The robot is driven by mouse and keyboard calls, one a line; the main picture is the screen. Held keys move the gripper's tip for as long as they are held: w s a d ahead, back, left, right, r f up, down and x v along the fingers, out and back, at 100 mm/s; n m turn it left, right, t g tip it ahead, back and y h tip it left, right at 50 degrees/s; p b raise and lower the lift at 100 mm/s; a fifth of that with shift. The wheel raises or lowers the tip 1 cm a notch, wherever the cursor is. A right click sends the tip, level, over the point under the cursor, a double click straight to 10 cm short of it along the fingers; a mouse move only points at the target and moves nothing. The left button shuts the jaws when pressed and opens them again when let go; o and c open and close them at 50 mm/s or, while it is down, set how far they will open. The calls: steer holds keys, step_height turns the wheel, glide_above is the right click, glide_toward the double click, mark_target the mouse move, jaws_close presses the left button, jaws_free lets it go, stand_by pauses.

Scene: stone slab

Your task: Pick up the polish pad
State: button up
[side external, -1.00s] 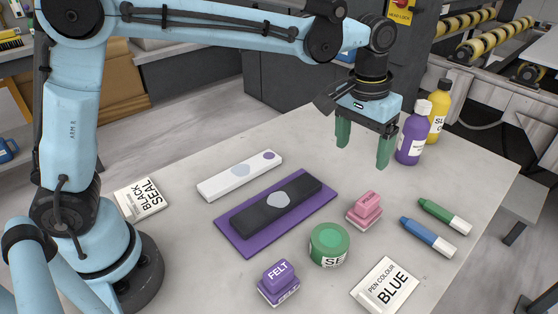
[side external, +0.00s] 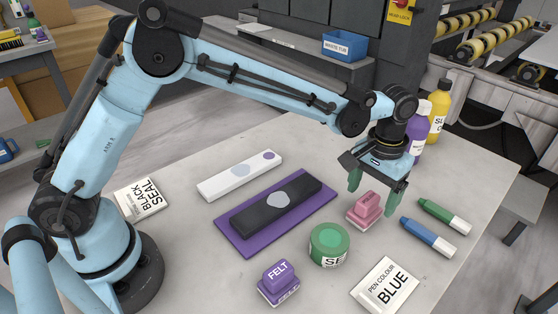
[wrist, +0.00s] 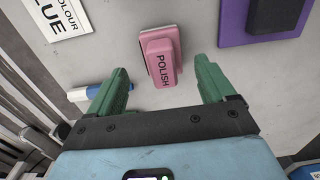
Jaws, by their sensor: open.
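The polish pad (side external: 364,208) is a pink block with a raised grip, sitting on the stone slab right of the green tin. In the wrist view the pad (wrist: 161,60) shows its POLISH label, beyond and between my fingertips. My gripper (side external: 373,195) has green fingers, open and empty, low over the slab beside the pad. In the wrist view my gripper (wrist: 160,80) has its fingers apart with the pad's near end close to the gap. Whether a finger touches the pad I cannot tell.
Blue (side external: 427,237) and green (side external: 445,217) pens lie right of the pad. A green tin (side external: 329,245), a purple FELT pad (side external: 279,283) and a BLUE card (side external: 385,286) lie in front. A black bar rests on a purple mat (side external: 240,251) to the left. Bottles (side external: 438,108) stand behind.

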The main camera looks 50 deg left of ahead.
mark_target(369, 198)
steer(key=shift+a+f, duration=0.2)
steer(key=shift+f, duration=2.1)
steer(key=c, duration=1.2)
steer(key=shift+r, duration=0.15)
step_height(369, 198, up, 4)
steer(key=shift+s+d+r, duration=0.1)
steer(key=shift+s+r, duration=0.05)
steer(key=s+d+r, duration=0.6)
steer(key=s, duration=0.3)
steer(key=shift+s+d+r, duration=0.15)
steer(key=shift+d+r, duration=0.1)
steer(key=shift+d, duration=0.05)
